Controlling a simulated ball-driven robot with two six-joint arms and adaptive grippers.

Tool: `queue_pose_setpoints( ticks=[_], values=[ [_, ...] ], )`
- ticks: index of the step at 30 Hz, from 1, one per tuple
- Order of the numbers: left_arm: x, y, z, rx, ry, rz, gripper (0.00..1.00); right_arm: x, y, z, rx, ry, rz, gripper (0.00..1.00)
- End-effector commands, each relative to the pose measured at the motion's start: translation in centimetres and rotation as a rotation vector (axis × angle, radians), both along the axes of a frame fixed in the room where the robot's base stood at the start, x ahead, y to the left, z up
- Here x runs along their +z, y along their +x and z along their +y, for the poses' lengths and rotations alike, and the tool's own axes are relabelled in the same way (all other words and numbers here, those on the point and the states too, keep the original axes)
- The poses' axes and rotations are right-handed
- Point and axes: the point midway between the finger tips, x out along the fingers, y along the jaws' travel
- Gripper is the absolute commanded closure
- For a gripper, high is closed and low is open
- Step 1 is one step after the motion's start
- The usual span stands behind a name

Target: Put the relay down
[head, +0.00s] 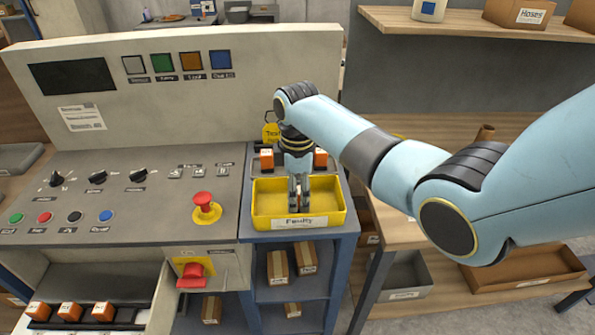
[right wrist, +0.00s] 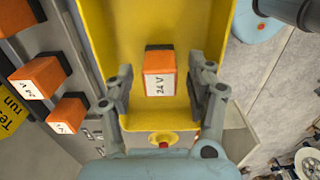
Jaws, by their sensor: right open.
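The orange relay (right wrist: 158,74), labelled "24 V", lies inside the yellow tray in the right wrist view. The yellow tray (head: 265,222) is marked "Faulty" and stands on the blue-framed stand; its yellow wall also fills the middle of the right wrist view (right wrist: 105,25). My right gripper (head: 299,199) points down into the tray. In the right wrist view its fingers (right wrist: 164,88) are spread apart, one on each side of the relay, with gaps visible. My left gripper is not in view.
Orange relays (head: 266,159) (head: 320,158) sit in a rack behind the tray, near a yellow tag (head: 270,132). A red stop button (head: 204,203) stands left of the tray. More relays (head: 69,311) lie in the open drawer at lower left. A shelf (head: 470,25) is at upper right.

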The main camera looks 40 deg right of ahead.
Motion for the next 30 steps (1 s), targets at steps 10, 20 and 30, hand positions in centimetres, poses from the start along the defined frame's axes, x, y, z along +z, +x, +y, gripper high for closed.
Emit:
queue_pose_setpoints(
  ticks=[10, 20, 30],
  values=[
    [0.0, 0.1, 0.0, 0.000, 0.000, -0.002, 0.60, 7.8, 0.2, 0.0, 0.000, 0.000, -0.004, 0.44],
    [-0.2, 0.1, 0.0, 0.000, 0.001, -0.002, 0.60, 12.0, 0.0, 0.0, -0.001, 0.000, 0.000, 0.44],
    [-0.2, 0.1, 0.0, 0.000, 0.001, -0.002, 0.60, 12.2, 0.0, 0.0, -0.001, 0.000, 0.000, 0.44]
  ],
)
